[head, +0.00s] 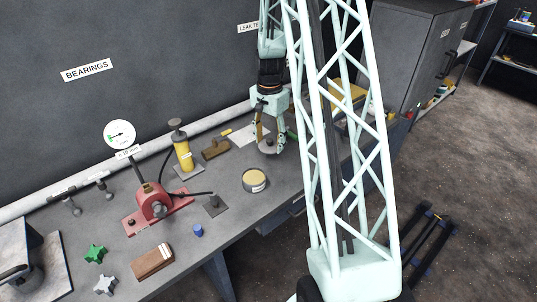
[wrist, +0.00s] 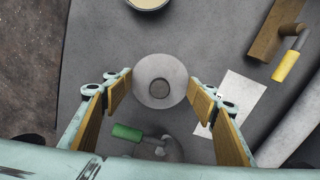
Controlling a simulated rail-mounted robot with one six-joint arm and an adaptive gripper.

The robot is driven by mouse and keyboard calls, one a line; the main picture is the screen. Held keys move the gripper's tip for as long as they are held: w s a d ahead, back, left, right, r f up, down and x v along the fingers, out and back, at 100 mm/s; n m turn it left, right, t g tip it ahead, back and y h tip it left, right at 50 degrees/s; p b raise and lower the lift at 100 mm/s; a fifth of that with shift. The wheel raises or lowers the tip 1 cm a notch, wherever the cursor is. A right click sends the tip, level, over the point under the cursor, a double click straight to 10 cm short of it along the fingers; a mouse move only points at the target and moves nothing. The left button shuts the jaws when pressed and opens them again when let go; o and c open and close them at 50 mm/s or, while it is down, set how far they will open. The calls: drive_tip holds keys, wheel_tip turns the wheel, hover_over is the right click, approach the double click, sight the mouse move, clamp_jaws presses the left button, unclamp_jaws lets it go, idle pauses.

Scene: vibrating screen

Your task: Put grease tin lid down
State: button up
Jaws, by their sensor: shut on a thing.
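The grease tin lid is a round grey disc with a darker round centre (wrist: 160,82), between my fingertips in the wrist view. My gripper (wrist: 160,97) is shut on the lid, with its tan-padded fingers on either side. In the head view my gripper (head: 267,140) points down over the bench, and the lid (head: 268,149) shows at its fingertips. I cannot tell whether the lid touches the bench. The grease tin (head: 255,180) stands open on the bench, showing pale yellow grease. Its edge also shows at the top of the wrist view (wrist: 148,3).
A white sheet (wrist: 238,100) lies right of the lid in the wrist view, and a green-handled tool (wrist: 128,132) lies below it. A brown block and yellow cylinder (wrist: 285,66) lie farther right. A yellow grease pump (head: 183,154) and red device (head: 156,203) stand left on the bench.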

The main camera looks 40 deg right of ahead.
sight(269, 140)
drive_tip(key=shift+f, duration=1)
drive_tip(key=shift+f, duration=0.1)
drive_tip(key=shift+f, duration=1.8)
drive_tip(key=shift+f, duration=0.2)
drive_tip(key=o, duration=0.7)
drive_tip(key=shift+o, duration=0.2)
drive_tip(key=shift+r, duration=0.2)
wheel_tip(269, 140, up, 11)
drive_tip(key=shift+r, duration=0.5)
